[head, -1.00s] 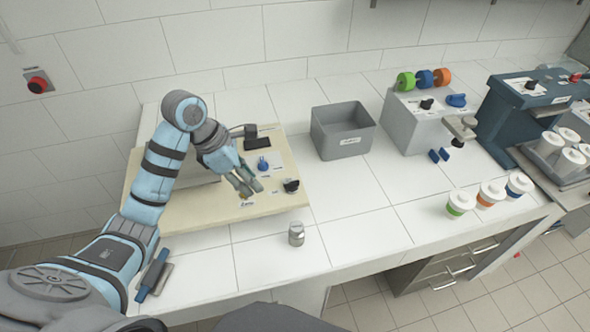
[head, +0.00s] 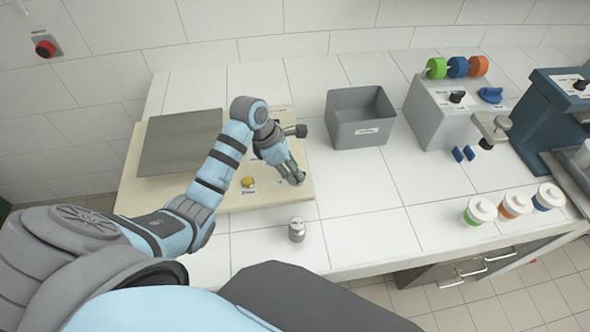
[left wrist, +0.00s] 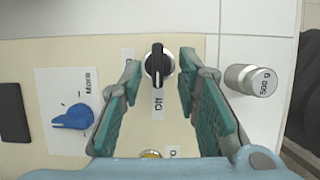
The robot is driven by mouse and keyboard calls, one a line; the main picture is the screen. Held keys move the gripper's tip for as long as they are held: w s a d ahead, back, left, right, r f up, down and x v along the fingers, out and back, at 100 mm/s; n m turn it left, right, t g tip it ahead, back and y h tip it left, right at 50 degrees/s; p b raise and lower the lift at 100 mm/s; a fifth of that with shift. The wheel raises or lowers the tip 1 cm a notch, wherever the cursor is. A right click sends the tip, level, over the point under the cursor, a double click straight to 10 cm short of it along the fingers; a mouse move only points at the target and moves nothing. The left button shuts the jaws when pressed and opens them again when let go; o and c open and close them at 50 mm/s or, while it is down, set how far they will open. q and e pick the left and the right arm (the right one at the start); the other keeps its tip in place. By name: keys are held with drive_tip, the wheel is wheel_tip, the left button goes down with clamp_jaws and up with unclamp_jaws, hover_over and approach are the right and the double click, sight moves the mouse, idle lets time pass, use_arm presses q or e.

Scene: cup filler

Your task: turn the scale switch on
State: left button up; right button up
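The scale is a beige board (head: 220,200) with a grey plate (head: 180,143) on the counter. In the head view the fingers mostly hide the switch. A blue knob (left wrist: 73,116) marked More lies to the left. My right gripper is not in view.
A yellow button (head: 248,182) sits on the board near the gripper. A metal 500 g weight (head: 296,230) stands on the counter in front of the board. A grey bin (head: 360,118), a grey box (head: 437,115) and several lidded cups (head: 480,211) are to the right.

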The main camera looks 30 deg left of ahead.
use_arm(q)
drive_tip(key=shift+w+x, duration=0.2)
drive_tip(key=shift+x, duration=0.95)
drive_tip(key=shift+s+a+r, duration=0.15)
drive_tip(key=shift+s, duration=0.1)
drive_tip(key=c, duration=0.3)
clamp_jaws()
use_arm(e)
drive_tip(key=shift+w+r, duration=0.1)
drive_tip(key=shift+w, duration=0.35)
